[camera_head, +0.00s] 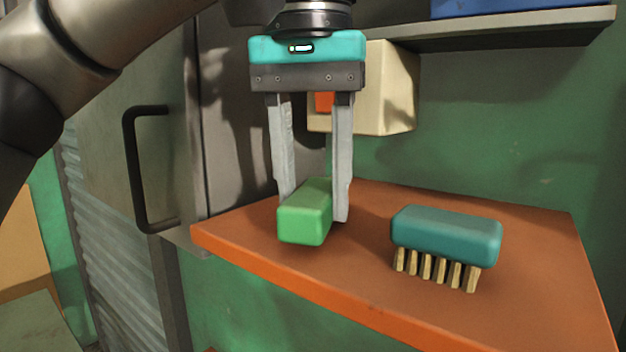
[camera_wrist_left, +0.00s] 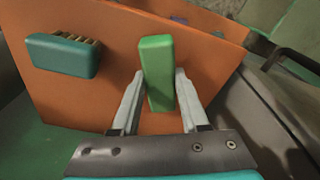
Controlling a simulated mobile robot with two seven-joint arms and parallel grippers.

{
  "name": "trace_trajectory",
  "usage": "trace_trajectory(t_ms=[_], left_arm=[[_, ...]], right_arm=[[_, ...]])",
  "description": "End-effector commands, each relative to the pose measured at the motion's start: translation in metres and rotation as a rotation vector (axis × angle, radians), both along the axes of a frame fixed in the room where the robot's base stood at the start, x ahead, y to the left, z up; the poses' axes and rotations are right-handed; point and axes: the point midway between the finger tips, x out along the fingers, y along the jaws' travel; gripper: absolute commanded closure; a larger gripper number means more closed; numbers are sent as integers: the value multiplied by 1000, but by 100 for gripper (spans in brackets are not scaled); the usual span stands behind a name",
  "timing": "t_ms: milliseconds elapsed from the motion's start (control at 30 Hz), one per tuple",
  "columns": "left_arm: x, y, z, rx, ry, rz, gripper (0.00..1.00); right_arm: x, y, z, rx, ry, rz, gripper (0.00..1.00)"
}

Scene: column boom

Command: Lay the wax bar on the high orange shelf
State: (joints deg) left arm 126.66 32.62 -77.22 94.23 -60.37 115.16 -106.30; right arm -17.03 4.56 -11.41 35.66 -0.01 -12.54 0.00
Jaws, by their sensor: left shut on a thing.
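A green block, which I take as the wax bar (camera_head: 306,221), is between the fingers of my left gripper (camera_head: 314,205), which is shut on it. The bar also shows in the left wrist view (camera_wrist_left: 157,72) between the fingertips (camera_wrist_left: 158,90). The bar is at the orange shelf (camera_head: 340,285), over its left part near the front edge. Whether its underside touches the shelf I cannot tell. The shelf fills much of the left wrist view (camera_wrist_left: 110,105). My right gripper is in neither view.
A teal brush (camera_head: 447,235) with pale bristles sits on the shelf to the right of the bar. A cream box (camera_head: 390,90) is on the wall behind the gripper. A grey shelf (camera_head: 500,30) with a blue thing (camera_head: 510,6) is above. A cabinet door handle (camera_head: 130,170) is at left.

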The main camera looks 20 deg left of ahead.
Motion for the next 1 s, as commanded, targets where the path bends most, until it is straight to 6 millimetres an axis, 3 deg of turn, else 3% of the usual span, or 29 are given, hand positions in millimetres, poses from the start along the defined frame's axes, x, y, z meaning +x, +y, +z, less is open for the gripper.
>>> trace_trajectory(t_ms=[700, 733, 1000], left_arm=[[0, 0, -12, 0, 0, 0, 100], [0, 0, -11, 0, 0, 0, 52], [0, 0, -11, 0, 0, 0, 22]], right_arm=[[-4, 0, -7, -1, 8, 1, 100], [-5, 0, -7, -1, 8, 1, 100], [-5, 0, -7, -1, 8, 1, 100]])
